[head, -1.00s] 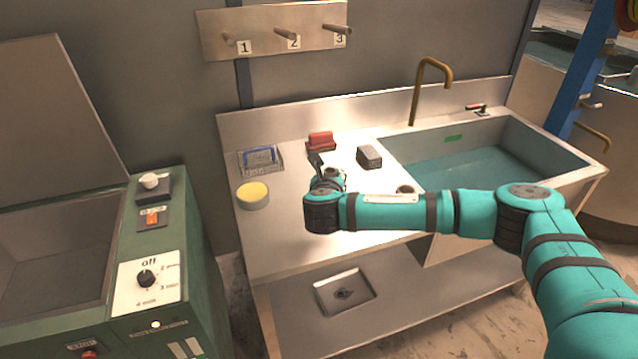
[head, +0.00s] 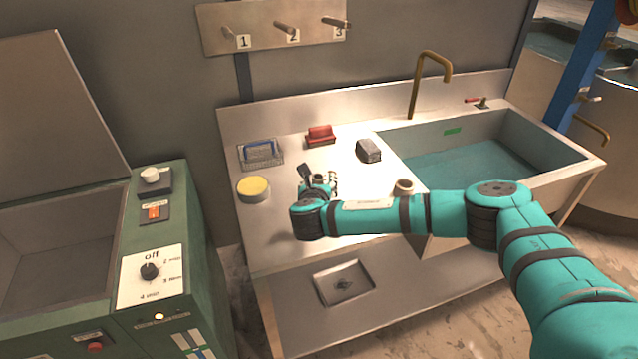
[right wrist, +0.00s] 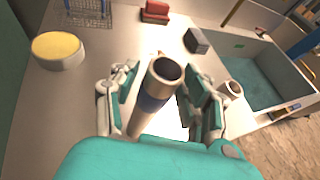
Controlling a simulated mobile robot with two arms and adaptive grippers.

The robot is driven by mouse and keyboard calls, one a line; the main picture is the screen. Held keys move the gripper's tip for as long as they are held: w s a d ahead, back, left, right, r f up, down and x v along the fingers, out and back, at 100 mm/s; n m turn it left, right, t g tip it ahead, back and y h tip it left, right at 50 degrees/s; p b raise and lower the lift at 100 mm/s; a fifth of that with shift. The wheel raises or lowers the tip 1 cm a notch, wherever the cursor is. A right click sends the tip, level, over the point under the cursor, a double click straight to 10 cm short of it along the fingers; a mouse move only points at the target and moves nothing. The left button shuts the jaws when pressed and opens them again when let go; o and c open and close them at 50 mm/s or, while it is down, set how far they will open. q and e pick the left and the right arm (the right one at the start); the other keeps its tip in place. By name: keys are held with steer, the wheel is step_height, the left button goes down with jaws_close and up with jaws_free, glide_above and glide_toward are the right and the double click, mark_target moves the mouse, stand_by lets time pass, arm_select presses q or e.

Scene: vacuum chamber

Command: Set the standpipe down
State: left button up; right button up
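The standpipe (right wrist: 156,98) is a pale tube with a dark open top and a dark blue band. It stands between the fingers of my right gripper (right wrist: 160,102) in the right wrist view. The fingers are spread, with gaps showing beside the tube. In the head view my right gripper (head: 318,182) is low over the steel worktop (head: 270,228), and only the tube's top rim (head: 319,177) shows between the fingers. The tube looks roughly upright; its foot is hidden, so I cannot see its contact with the worktop. My left gripper is not in view.
A yellow-topped round tub (head: 254,189), a wire basket (head: 261,154), a red block (head: 320,135) and a dark grey block (head: 369,150) stand around. A short pale cylinder (head: 404,187) is by the sink (head: 490,160). The worktop's front left is clear.

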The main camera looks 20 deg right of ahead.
steer(key=b+v, duration=0.2)
steer(key=v, duration=1)
